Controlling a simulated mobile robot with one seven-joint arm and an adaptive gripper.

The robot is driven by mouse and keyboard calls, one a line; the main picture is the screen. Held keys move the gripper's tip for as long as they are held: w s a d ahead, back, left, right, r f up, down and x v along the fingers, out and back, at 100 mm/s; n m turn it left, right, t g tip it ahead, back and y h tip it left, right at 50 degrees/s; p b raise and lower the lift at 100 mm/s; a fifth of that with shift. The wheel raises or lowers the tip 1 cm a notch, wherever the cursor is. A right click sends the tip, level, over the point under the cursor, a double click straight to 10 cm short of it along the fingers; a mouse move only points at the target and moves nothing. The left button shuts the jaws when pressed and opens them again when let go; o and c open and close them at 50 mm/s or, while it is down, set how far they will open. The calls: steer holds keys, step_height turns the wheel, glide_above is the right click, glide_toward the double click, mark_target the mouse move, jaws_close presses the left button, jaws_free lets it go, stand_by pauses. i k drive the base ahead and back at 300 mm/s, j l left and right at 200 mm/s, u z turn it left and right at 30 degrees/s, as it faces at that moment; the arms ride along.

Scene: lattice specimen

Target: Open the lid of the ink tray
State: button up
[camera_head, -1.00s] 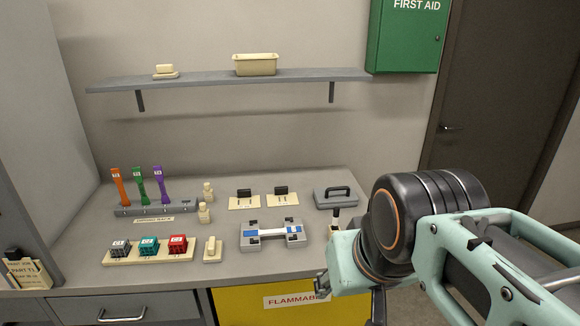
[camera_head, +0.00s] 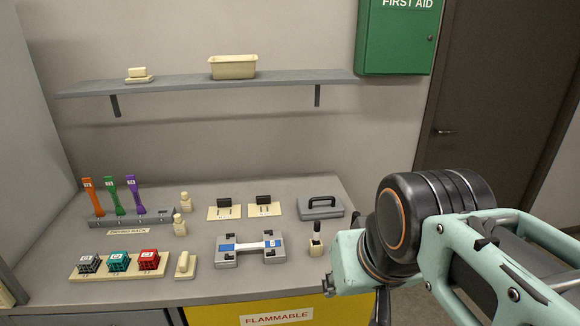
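A flat grey box with a black arched handle on its top (camera_head: 320,207), which looks like the ink tray, sits at the back right of the counter. Its lid appears shut. My arm comes in from the right, and its wrist is in front of and to the right of the box, apart from it. A dark part below the wrist (camera_head: 382,306) may be my gripper, but it is cut off by the bottom edge. Its fingers cannot be made out, and nothing held shows.
A small bottle with a black-handled brush (camera_head: 316,245) stands between the box and my wrist. A grey fixture with a white bar (camera_head: 249,250) lies left of it. Two black-handled stamps (camera_head: 244,207) stand left of the box. A shelf (camera_head: 200,83) hangs above.

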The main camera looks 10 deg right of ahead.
mark_target(329, 204)
steer(key=i+l, duration=0.3)
steer(key=l, duration=0.2)
steer(key=i+l+z, duration=0.1)
steer(key=i+l, duration=0.15)
steer(key=l, duration=0.25)
steer(key=i+l, duration=0.3)
steer(key=l, duration=0.15)
